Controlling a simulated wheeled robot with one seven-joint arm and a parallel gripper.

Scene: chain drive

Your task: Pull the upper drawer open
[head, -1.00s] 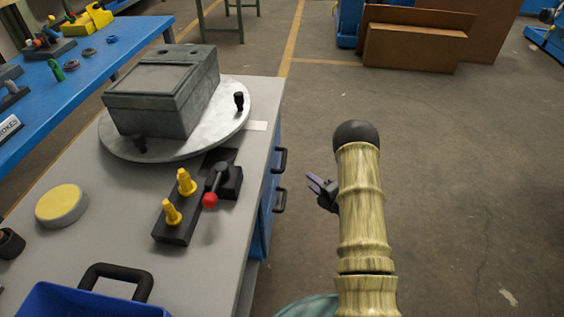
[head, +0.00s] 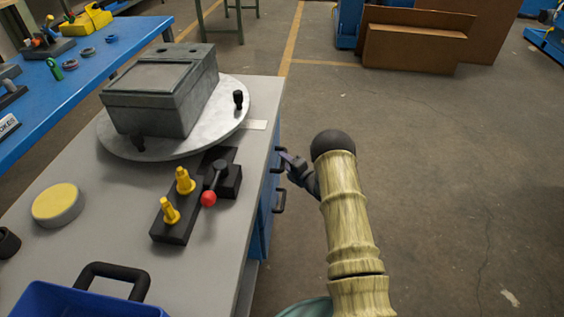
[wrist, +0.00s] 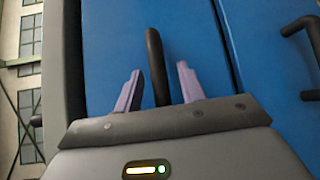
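The upper drawer (wrist: 196,32) is a blue panel in the wrist view, and it looks closed. Its black bar handle (wrist: 154,50) stands upright in that view, between my two pale purple fingers. My gripper (wrist: 158,73) is open, with one finger on each side of the handle and visible gaps to it. In the head view my gripper (head: 287,160) is at the upper handle (head: 279,149), on the cabinet's right side, and partly hides it. The drawer's front is barely visible there.
The lower drawer's handle (head: 280,201) sits just below; it shows at the right of the wrist view (wrist: 292,30). The grey worktop (head: 110,207) carries a metal box (head: 165,95) on a round plate and a red-knobbed lever (head: 209,198). The floor to the right is clear.

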